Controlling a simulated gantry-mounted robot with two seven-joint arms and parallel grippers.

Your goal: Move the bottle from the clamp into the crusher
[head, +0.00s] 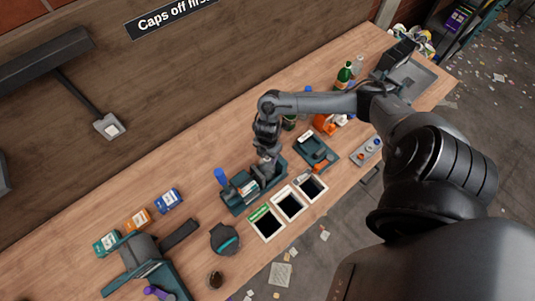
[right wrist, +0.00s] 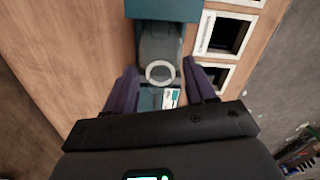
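My right gripper (head: 266,158) is over a teal fixture (head: 236,204) with a blue handle, which appears to be the clamp. In the right wrist view its two purple-grey fingers (right wrist: 160,72) are apart. Between them are a pale ring like a bottle mouth and a white and teal label (right wrist: 172,97), apparently the bottle's. I see no clear grip on it. The bottle's body is mostly hidden. A teal and grey machine (head: 143,250) with a purple handle stands at the lower left; I cannot tell for sure whether it is the crusher. My left gripper is not in view.
Framed dark openings (head: 289,205) lie in a row in front of the fixture. A teal device with an orange lever (head: 316,150), a green bottle (head: 344,75) and a grey tray (head: 412,78) are to the right. Small boxes (head: 138,219) stand at the left.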

